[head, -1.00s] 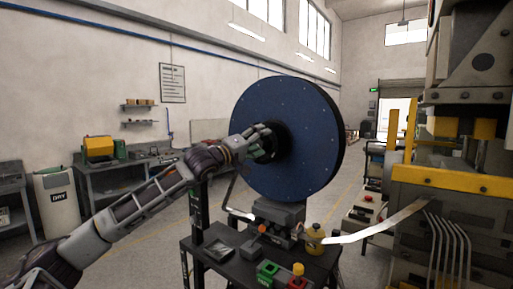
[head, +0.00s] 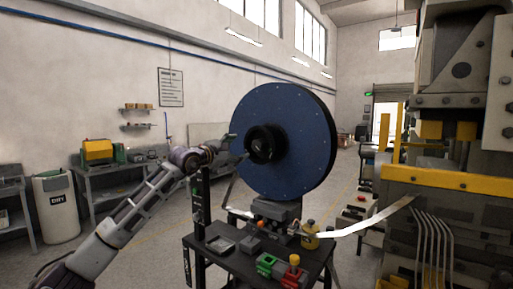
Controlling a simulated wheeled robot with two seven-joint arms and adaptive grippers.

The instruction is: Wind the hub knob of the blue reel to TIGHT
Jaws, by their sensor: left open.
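The blue reel (head: 300,150) stands upright on its stand behind the small black table. Its black hub knob (head: 262,143) sticks out from the middle of the disc toward me. Any TIGHT marking is too small to read. My left gripper (head: 228,143) is open and empty, just left of the hub knob and apart from it, in front of the reel's left edge. My right gripper is not in view.
The black table (head: 225,260) in front of the reel carries a yellow pot (head: 310,235) and green and red blocks (head: 268,265). A metal strip (head: 365,226) runs right to the large press (head: 450,180). A workbench (head: 110,180) stands at the left wall.

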